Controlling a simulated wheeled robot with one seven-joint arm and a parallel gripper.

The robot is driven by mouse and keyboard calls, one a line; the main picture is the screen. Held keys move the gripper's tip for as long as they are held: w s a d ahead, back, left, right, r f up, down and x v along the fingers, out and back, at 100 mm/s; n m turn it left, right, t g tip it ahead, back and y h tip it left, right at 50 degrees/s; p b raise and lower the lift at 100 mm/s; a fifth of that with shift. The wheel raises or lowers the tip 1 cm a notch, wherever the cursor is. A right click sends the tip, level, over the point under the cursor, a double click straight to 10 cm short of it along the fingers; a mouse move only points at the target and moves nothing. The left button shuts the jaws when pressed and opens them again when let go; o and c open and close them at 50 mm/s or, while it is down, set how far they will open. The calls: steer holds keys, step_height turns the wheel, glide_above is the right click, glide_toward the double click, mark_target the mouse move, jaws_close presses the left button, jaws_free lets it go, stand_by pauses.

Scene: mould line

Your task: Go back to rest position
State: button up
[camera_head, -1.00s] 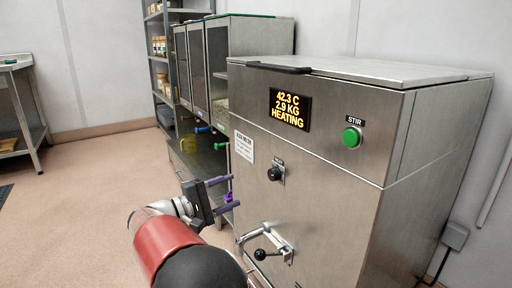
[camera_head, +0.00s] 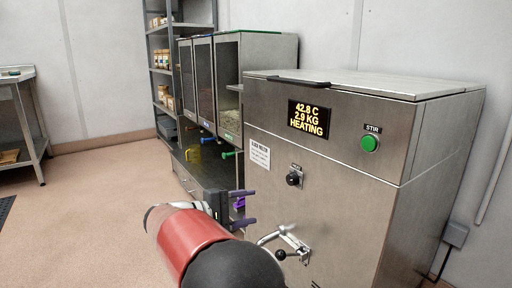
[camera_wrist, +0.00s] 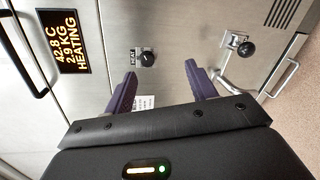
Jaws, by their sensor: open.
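My gripper (camera_head: 243,208) is in front of the left side of the steel melter (camera_head: 340,200). Its two purple fingers are apart with nothing between them. In the wrist view my gripper (camera_wrist: 160,92) points at the melter's front, with the black heat knob (camera_wrist: 146,58) just beyond the fingers. The melter's display (camera_head: 309,119) reads 42.8 C, 2.9 KG, HEATING. The same knob (camera_head: 294,178) shows in the head view, above the outlet valve with its black-balled lever (camera_head: 281,254). The green STIR button (camera_head: 370,143) is at the upper right.
Glass-fronted dispensers (camera_head: 228,85) with coloured handles stand left of the melter. A grey shelf rack (camera_head: 160,60) with jars stands behind them. A steel table (camera_head: 25,125) is at the far left. The floor (camera_head: 85,215) between is clear.

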steer(key=s+d+r+m+g+y+p, duration=0.1)
steer(key=s+d+m+g+y+p, duration=0.15)
steer(key=s+d, duration=0.4)
steer(key=s+d+r+m+g+y+p, duration=0.1)
steer(key=s+d+r+g+y, duration=0.2)
steer(key=d, duration=0.7)
steer(key=s+d+m+t+y+p, duration=0.1)
steer(key=s+m+t+y+p, duration=0.2)
steer(key=s, duration=1.7)
steer(key=m+y+p, duration=0.2)
steer(key=m+y, duration=0.1)
steer(key=y, duration=0.2)
steer(key=shift+s+d, duration=0.2)
steer(key=shift+d, duration=0.15)
steer(key=shift+r+y, duration=0.15)
steer(key=shift+y, duration=0.1)
